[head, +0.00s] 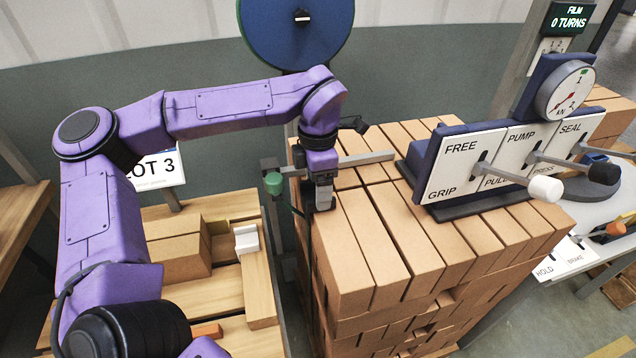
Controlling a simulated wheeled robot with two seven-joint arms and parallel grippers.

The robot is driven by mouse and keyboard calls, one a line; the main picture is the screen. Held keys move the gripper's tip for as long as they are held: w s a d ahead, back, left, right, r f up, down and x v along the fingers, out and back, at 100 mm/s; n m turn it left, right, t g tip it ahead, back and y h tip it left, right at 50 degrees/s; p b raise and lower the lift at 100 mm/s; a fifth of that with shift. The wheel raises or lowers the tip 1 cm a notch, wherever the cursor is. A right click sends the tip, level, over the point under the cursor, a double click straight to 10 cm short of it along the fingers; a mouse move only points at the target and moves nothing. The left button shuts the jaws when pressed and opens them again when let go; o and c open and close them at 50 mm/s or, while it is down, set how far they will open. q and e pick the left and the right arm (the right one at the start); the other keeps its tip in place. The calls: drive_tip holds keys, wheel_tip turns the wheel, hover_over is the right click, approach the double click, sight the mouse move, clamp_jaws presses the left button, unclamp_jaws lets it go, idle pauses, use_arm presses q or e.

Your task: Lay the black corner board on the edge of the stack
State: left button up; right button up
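The stack of tan bricks (345,265) stands right of centre, with its top and front faces showing. My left gripper (322,204) points down at the stack's left top edge, near the far end. Its fingertips look close together, but I cannot tell whether they are open, shut or holding something. A thin dark strip shows just left of the fingers, along the stack edge; I cannot tell whether it is the black corner board. I see no other clear sign of the board. My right gripper is out of view.
A lever panel (465,160) with a dial gauge (566,90) stands on the stack's right part. A metal bar with a green knob (273,183) crosses behind my gripper. Left is a pallet with bricks (180,260) and a white block (246,238). A blue reel (297,30) stands behind.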

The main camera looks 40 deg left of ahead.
use_arm(q)
drive_tip(key=shift+f, duration=0.4)
drive_tip(key=o, duration=1.1)
wheel_tip(320, 180, up, 11)
drive_tip(key=shift+f, duration=0.2)
